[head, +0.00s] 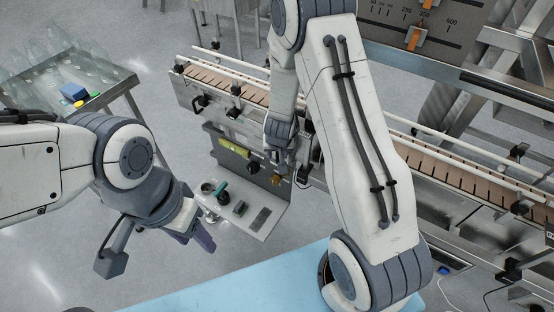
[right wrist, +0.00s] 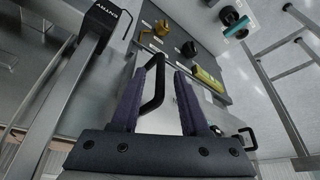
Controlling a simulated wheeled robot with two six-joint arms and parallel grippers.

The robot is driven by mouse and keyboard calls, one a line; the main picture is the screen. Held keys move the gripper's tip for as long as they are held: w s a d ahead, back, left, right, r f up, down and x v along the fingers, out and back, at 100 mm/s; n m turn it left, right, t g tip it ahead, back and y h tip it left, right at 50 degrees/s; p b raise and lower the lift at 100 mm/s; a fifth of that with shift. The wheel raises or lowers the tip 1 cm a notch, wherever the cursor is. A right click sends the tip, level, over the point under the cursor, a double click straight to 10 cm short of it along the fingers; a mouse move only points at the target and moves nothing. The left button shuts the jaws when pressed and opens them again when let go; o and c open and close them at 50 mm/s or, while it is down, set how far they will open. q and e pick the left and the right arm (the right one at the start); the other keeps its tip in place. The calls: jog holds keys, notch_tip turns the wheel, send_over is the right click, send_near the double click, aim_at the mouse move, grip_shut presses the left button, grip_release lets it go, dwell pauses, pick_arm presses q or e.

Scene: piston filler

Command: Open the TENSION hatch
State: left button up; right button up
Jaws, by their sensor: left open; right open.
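In the right wrist view, my right gripper (right wrist: 168,68) is open. A black bar handle (right wrist: 158,88) on a pale metal panel shows between its two purple fingers, close to the left finger. I cannot tell whether they touch. No TENSION label is readable, so I cannot tell whether this is that hatch's handle. In the head view, my right gripper (head: 279,162) points down at the near side of the conveyor, partly hidden by my own arm. My left gripper (head: 190,228) is open and empty, over the floor left of the shelf.
The conveyor (head: 455,178) runs across behind my right arm. A metal shelf (head: 262,222) below it carries small parts and a teal-handled item. A black block marked ENTRY (right wrist: 103,22) and a second black handle (right wrist: 247,139) flank my right gripper. A steel table (head: 120,80) stands back left.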

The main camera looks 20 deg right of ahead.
jog(key=shift+x, duration=1.1)
grip_shut()
jog(key=shift+s, duration=0.1)
dwell(0.6)
